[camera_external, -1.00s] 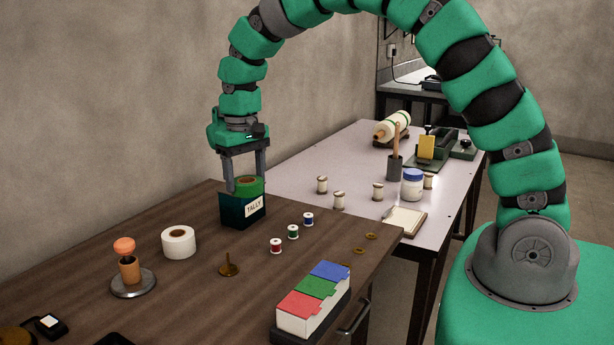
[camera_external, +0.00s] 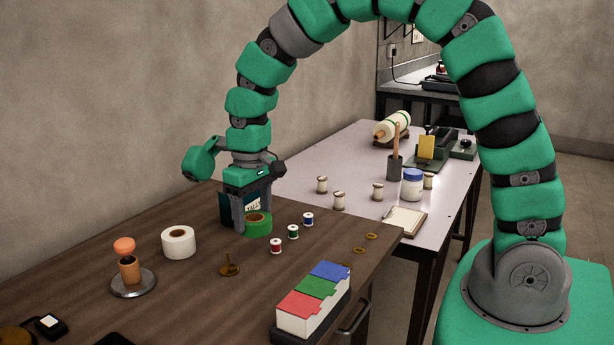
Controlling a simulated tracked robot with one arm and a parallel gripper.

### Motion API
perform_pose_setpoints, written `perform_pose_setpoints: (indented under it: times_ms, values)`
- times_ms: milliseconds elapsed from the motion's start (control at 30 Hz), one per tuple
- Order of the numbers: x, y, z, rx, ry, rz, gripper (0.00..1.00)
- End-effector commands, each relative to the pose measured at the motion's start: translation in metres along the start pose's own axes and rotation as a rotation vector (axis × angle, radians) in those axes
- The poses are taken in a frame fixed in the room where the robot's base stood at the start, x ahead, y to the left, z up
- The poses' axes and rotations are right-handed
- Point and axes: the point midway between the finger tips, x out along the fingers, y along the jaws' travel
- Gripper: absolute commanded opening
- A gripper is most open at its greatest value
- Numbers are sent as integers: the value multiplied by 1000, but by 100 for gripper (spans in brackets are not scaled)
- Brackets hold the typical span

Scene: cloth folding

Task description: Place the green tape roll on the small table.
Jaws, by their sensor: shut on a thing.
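The green tape roll (camera_external: 259,226) is low at the dark wooden tabletop, in front of the dark TALLY box (camera_external: 226,208). I cannot tell whether it touches the wood. My gripper (camera_external: 254,222) points down from above and is shut on the tape roll; a grey finger shows at its left side. The box is partly hidden behind my gripper, its white label showing between the fingers. Two tables are in view: the dark wooden one (camera_external: 200,285) in front and a pale-topped one (camera_external: 330,165) behind it; I cannot tell which is the small table.
Red, green and blue thread spools (camera_external: 292,232) stand right of the tape. A white roll (camera_external: 179,242), a brass piece (camera_external: 229,265) and a long box with coloured lids (camera_external: 312,297) are nearer. Pale spools, a jar (camera_external: 412,184) and a clipboard (camera_external: 405,218) are on the pale table.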

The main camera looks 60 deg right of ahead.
Motion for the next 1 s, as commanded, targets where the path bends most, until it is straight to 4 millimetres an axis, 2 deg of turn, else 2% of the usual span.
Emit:
perform_pose_setpoints:
  times_ms: [33,100,233,333,500,633,767,1000]
  values:
    - [4,-16,14,16,-2,-1,42]
    - [5,-34,32,56,-3,-2,42]
    - [9,-60,65,133,-2,0,42]
    - [12,-73,87,185,-1,1,42]
    - [15,-83,108,243,-1,7,42]
    - [15,-84,113,257,-2,8,42]
    - [15,-86,107,258,0,6,42]
    - [20,-100,70,257,-1,4,42]
